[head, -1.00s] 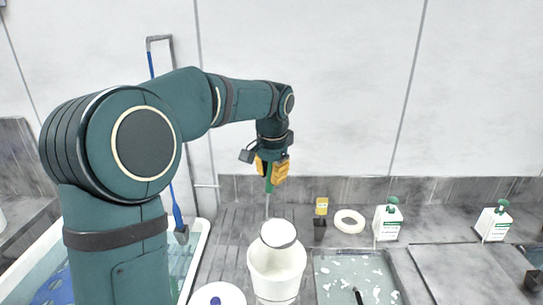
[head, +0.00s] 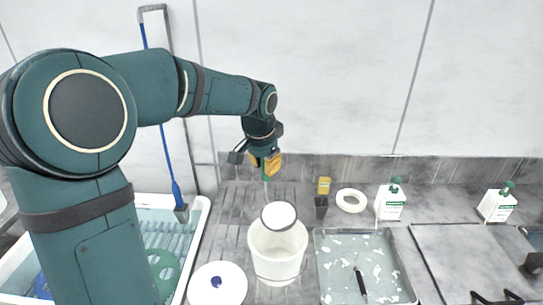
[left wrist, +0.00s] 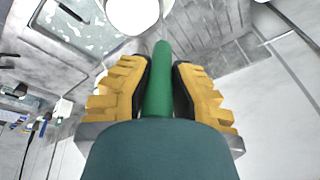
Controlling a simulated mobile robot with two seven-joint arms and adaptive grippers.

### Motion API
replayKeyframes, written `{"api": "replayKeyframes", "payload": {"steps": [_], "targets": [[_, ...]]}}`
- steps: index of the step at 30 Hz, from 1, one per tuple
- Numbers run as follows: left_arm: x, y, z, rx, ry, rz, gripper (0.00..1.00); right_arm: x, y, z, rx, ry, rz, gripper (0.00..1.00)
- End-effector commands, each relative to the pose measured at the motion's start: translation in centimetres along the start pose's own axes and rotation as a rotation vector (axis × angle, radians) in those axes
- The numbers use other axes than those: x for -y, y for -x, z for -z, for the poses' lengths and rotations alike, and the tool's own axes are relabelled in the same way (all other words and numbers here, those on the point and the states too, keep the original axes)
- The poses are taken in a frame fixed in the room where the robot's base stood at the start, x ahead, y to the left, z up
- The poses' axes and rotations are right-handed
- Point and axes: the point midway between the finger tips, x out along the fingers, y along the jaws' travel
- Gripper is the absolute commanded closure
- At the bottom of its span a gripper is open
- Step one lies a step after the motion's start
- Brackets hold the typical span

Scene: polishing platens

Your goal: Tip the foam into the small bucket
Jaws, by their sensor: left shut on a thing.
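My left gripper (head: 265,163) is shut on the green handle (left wrist: 158,85) of a tool. In the head view the handle points down, with a thin grey shaft below it. A round white head with a grey rim (head: 279,214) shows below the shaft, at the far side of the small white bucket's mouth. The white bucket (head: 277,268) stands upright on the grey counter. I cannot tell whether the round head touches the bucket's rim. No foam can be made out clearly on it. My right gripper is not in view.
A grey tray (head: 321,275) with white flecks and a dark-handled tool lies right of the bucket. A white lid (head: 218,290) with a blue knob lies left. Two white bottles (head: 390,205) (head: 497,204) and a white ring (head: 351,201) stand behind. A tub (head: 201,225) is at far left.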

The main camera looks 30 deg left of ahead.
Motion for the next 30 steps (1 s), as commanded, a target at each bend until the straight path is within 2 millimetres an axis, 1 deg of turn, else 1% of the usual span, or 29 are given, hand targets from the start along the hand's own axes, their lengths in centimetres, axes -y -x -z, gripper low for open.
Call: {"api": "replayKeyframes", "payload": {"steps": [1,15,21,30], "targets": [[0.0,0.1,-0.6,-0.031,0.005,-0.001,1.0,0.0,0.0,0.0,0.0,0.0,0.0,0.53],[-0.1,-0.1,-5.7,-0.314,0.041,-0.002,1.0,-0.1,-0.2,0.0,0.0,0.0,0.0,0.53],[-0.1,-0.6,-7.7,-0.427,0.056,-0.001,1.0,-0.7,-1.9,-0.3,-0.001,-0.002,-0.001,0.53],[-0.2,-1.5,-9.1,-0.517,0.066,0.0,1.0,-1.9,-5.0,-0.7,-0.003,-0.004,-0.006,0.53]]}}
